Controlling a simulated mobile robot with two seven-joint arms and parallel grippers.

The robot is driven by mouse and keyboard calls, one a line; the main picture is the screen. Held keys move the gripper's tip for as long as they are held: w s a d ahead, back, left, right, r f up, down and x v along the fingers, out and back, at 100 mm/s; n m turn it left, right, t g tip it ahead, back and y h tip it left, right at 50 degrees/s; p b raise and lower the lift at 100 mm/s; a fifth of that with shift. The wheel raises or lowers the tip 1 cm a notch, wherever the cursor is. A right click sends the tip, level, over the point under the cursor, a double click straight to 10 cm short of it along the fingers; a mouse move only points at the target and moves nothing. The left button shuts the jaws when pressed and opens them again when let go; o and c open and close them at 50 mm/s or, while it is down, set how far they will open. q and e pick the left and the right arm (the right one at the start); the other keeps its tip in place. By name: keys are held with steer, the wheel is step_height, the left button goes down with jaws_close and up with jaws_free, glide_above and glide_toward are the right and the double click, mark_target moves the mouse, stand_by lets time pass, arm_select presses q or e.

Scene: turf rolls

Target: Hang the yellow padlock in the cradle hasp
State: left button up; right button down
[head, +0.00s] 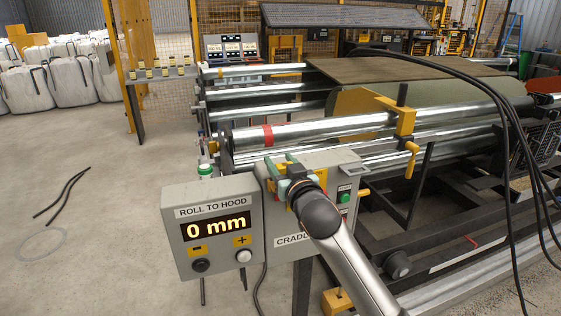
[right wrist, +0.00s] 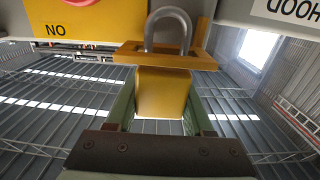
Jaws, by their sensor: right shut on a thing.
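My right gripper (head: 284,177) is at the front of the grey cradle box (head: 326,215) in the head view. In the right wrist view its two green fingers (right wrist: 161,105) are shut on the yellow padlock (right wrist: 162,92). The padlock's body is between the fingers, with its silver shackle (right wrist: 168,18) pointing to the top of the picture. The yellow-orange hasp bracket (right wrist: 128,55) crosses between the body and the shackle's bend. I cannot tell whether the shackle passes through it or lies beside it. The gripper hides the padlock in the head view. My left gripper is not in view.
A grey display box (head: 212,229) reading 0 mm stands left of the cradle box. Steel rollers (head: 310,130) and a large green roll (head: 440,100) lie behind. Black cables (head: 500,90) hang at the right. The floor at the left is mostly clear.

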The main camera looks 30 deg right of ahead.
steer(key=shift+f, duration=0.25)
steer(key=shift+c, duration=1)
jaws_free()
steer(key=shift+s, duration=0.15)
steer(key=b+v, duration=0.1)
steer(key=v, duration=1.1)
steer(key=shift+s, duration=0.1)
